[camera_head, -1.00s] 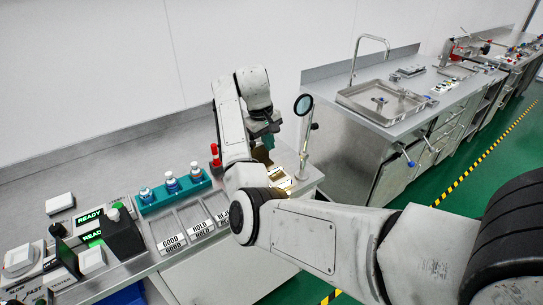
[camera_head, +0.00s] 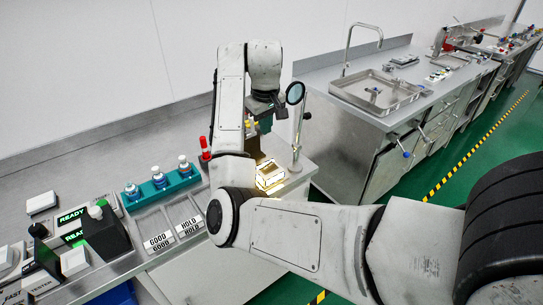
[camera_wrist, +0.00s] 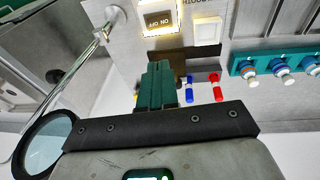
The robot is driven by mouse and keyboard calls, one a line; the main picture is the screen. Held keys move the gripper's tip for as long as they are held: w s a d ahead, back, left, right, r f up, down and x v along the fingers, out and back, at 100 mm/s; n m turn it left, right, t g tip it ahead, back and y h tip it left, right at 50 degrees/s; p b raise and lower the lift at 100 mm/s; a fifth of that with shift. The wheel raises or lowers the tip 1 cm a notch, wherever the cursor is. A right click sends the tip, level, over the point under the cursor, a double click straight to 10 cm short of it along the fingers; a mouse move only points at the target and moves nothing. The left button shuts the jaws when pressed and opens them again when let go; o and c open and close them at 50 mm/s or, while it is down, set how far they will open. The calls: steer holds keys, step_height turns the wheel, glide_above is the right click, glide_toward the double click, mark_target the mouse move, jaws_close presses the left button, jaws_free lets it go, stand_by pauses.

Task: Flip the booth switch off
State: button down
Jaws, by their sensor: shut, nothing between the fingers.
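The booth switch (camera_wrist: 160,20) is a dark panel lettered ON and OFF, in a glowing frame at the top of the wrist view. I cannot tell which way it is set. In the head view the glowing booth (camera_head: 270,176) stands at the right end of the bench, partly behind my arm. My gripper (camera_wrist: 160,72) shows teal fingers, closed together and empty, pointing toward the switch but apart from it in the picture. In the head view my gripper (camera_head: 264,124) hangs above and behind the glowing booth.
A lit white square (camera_wrist: 207,31) lies beside the switch. A magnifier on a stand (camera_head: 296,94) rises close to the right of my gripper. Blue (camera_wrist: 189,90) and red (camera_wrist: 215,86) pieces lie near the fingers. A teal rack (camera_head: 160,188) stands to the left.

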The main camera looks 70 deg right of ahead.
steer(key=shift+s+a+f+t+b, duration=0.15)
steer(key=shift+s+t+b, duration=0.45)
steer(key=shift+s, duration=0.7)
steer(key=p, duration=0.1)
glide_above(271, 164)
steer(key=a, duration=0.1)
steer(key=f, duration=1.2)
steer(key=shift+s+a, duration=0.1)
steer(key=shift+s, duration=0.25)
steer(key=shift+f, duration=0.7)
